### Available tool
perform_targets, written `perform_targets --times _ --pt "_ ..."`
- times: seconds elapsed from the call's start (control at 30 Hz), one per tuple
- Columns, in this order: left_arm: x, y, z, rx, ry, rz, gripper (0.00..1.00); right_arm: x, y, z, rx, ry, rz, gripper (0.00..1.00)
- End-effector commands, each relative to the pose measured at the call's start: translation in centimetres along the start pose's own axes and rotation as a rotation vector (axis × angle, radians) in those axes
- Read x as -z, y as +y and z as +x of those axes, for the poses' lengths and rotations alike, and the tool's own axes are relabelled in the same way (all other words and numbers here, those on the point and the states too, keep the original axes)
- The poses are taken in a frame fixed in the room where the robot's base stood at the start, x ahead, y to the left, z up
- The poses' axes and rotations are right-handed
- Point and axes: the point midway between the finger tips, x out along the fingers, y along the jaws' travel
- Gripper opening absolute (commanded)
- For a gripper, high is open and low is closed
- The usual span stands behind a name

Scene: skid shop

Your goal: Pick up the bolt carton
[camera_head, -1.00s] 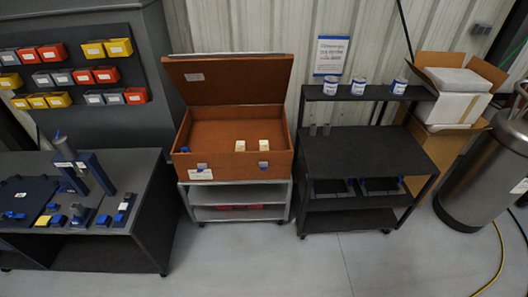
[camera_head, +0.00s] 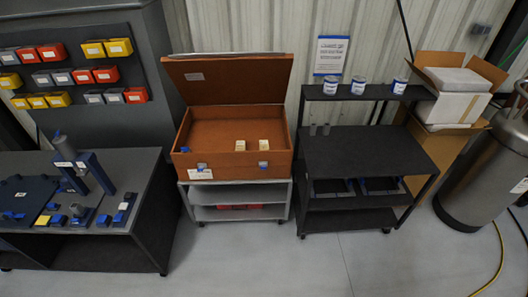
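Two small cream cartons stand inside the open brown chest (camera_head: 230,172), right of its middle: a left carton (camera_head: 240,146) and a right carton (camera_head: 264,144). No readable label shows on either, so I cannot tell whether one is the bolt carton. A small blue item (camera_head: 185,149) is at the chest's left inside. The chest sits on a grey shelf cart (camera_head: 240,197) with its lid (camera_head: 230,79) raised at the back. Neither of my grippers is in view.
A dark bench (camera_head: 140,225) with a blue fixture (camera_head: 97,172) stands left, below colored bins (camera_head: 107,48). A black cart (camera_head: 350,150) stands right, with several white-and-blue cans (camera_head: 358,86) on its upper shelf. Beyond are an open cardboard box (camera_head: 437,152) and a steel tank (camera_head: 482,177). The front floor is clear.

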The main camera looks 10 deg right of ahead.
Motion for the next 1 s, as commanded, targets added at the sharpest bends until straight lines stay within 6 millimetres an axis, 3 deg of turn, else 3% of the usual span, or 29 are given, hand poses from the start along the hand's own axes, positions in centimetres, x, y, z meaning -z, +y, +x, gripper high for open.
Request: perform_targets --times 0.2,0.73,1.0 --pt "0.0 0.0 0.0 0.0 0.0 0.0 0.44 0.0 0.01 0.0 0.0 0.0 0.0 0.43" --pt "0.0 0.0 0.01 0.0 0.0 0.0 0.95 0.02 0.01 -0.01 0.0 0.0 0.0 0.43" --pt "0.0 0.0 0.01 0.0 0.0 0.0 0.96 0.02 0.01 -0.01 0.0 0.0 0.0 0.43"
